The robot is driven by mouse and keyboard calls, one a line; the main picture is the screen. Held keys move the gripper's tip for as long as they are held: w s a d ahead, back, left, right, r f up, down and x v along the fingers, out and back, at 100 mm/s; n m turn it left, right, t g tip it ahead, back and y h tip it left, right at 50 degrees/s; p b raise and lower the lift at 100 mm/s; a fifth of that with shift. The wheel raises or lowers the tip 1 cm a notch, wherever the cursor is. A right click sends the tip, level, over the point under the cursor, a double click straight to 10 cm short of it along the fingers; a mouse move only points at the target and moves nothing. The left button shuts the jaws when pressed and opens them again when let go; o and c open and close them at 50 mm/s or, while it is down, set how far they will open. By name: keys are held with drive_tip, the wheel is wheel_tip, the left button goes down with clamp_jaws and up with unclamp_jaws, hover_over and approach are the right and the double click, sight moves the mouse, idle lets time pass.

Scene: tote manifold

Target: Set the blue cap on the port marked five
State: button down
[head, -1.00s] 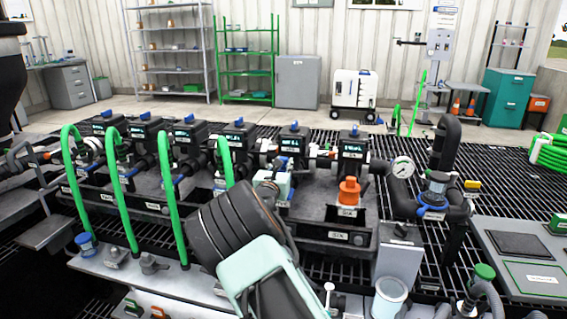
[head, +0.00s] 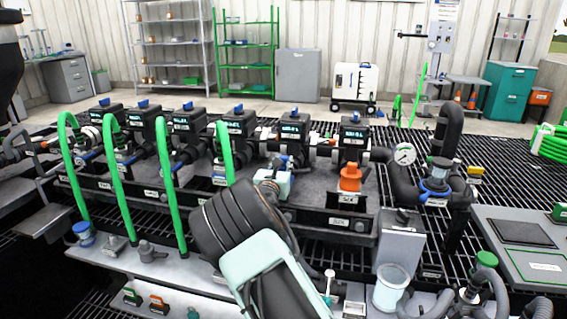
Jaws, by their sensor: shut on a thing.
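My arm reaches from the bottom centre towards the manifold in the head view. My gripper (head: 272,184), small and pale mint, is at its far end in front of the fifth meter unit (head: 293,133) from the left. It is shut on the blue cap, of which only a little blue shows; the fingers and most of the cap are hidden. The port marked five is not clearly visible behind the gripper, and its label cannot be read. I cannot tell whether the cap touches the port.
An orange cap (head: 350,177) stands on the port to the right. Green hoses (head: 168,185) arch up on the left. A pressure gauge (head: 404,154) and dark pipes are on the right. A grey bench (head: 165,272) with fittings runs along the front.

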drive_tip(key=c, duration=1.6)
unclamp_jaws()
drive_tip(key=s, duration=0.4)
drive_tip(key=s+a, duration=0.1)
drive_tip(key=s, duration=0.3)
drive_tip(key=s+a, duration=0.1)
drive_tip(key=s, duration=0.2)
drive_tip(key=shift+s+a, duration=0.15)
drive_tip(key=shift+s, duration=0.25)
